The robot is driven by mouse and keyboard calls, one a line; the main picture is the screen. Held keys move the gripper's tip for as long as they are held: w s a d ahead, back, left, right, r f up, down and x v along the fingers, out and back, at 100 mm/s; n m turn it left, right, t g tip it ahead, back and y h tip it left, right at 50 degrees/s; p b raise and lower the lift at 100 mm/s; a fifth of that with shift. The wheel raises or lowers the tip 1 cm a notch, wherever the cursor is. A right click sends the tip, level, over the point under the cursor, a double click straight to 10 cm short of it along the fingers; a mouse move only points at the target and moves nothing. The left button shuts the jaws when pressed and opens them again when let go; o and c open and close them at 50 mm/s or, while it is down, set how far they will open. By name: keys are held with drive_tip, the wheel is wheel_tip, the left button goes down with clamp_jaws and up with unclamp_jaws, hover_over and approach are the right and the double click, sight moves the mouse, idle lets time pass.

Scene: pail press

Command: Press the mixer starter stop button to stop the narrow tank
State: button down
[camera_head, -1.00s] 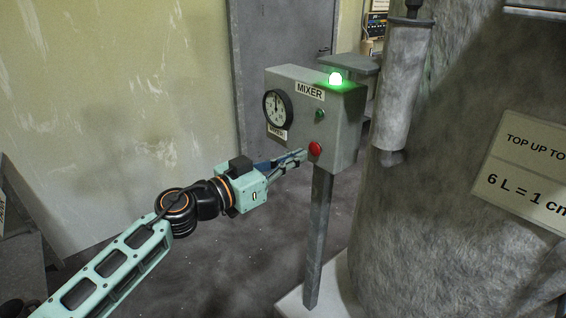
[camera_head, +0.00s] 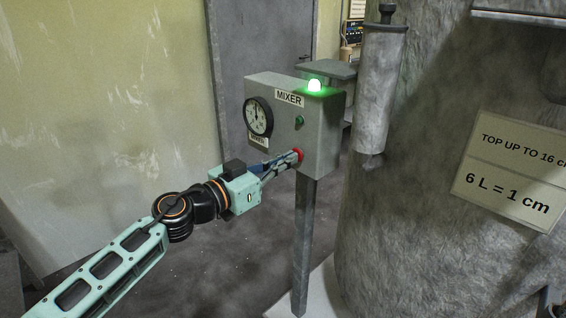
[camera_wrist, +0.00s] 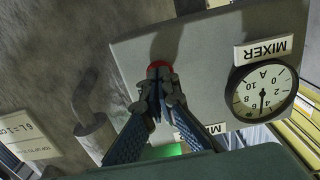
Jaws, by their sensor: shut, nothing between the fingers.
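The grey mixer starter box (camera_head: 322,125) stands on a post, with a MIXER label, a round gauge (camera_head: 258,117) and a small green button (camera_head: 299,120). A green lamp (camera_head: 314,85) glows on its top. The red stop button (camera_head: 299,152) is low on the front face, partly hidden by my gripper (camera_head: 297,157). My gripper is shut and empty, its fingertips at the red button. In the wrist view the fingertips (camera_wrist: 159,72) overlap the red button (camera_wrist: 158,66), and I cannot tell whether it is pressed in. The large grey tank (camera_head: 400,220) stands to the right.
A sign (camera_head: 515,170) reading "6 L = 1 cm" is on the tank. A grey cylinder (camera_head: 380,90) hangs beside the box. A grey door (camera_head: 260,50) is behind. The floor left of the post is clear.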

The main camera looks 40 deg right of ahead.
idle(0.3)
drive_tip(key=a, duration=0.5)
drive_tip(key=shift+s+a, duration=0.2)
idle(0.8)
